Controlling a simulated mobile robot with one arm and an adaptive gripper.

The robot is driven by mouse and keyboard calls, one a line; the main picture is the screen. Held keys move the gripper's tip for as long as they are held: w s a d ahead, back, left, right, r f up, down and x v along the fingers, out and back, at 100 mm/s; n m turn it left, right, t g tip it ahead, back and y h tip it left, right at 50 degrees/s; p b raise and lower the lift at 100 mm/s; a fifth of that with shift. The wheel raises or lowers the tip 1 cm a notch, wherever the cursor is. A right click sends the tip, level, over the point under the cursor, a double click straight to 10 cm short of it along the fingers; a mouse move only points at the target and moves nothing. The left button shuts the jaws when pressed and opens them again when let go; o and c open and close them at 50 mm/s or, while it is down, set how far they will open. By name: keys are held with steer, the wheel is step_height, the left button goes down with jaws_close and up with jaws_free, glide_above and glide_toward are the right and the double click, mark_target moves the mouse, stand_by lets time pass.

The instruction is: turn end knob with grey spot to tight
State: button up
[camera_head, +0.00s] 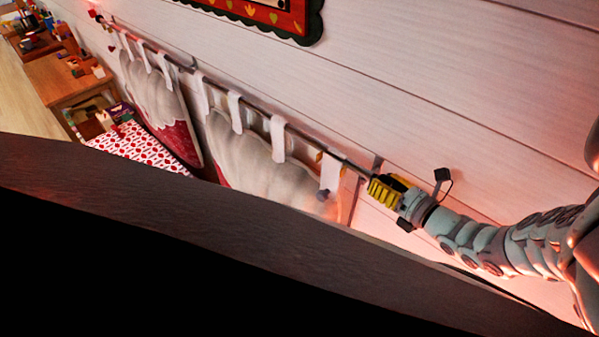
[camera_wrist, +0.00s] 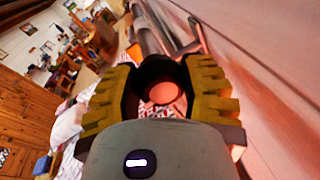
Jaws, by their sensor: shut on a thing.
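A thin dark rod (camera_head: 265,112) runs along the white plank wall, with cushions hanging from it by white loops. My gripper (camera_head: 384,190) is at its near right end, with yellow ribbed fingers closed around that end. In the wrist view the fingers sit on both sides of a dark round end knob (camera_wrist: 150,72), gripping it. A paler, pinkish round spot (camera_wrist: 163,92) shows in its middle; under the red light I cannot tell whether it is grey. In the head view the knob is mostly hidden by the fingers.
Pale cushions with red lower parts (camera_head: 260,155) hang below the rod, close to my gripper. A dark wooden beam (camera_head: 180,215) crosses the foreground. A picture frame (camera_head: 290,22) hangs above. A wooden desk (camera_head: 65,80) stands far left. The wall is close behind the rod.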

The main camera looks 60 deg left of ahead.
steer(key=shift+m, duration=0.5)
steer(key=o, duration=0.9)
steer(key=shift+o, duration=0.2)
steer(key=shift+d, duration=0.1)
steer(key=d+r, duration=0.1)
steer(key=d, duration=1)
steer(key=shift+w+d+r, duration=0.3)
steer(key=shift+w, duration=0.15)
steer(key=shift+s, duration=0.1)
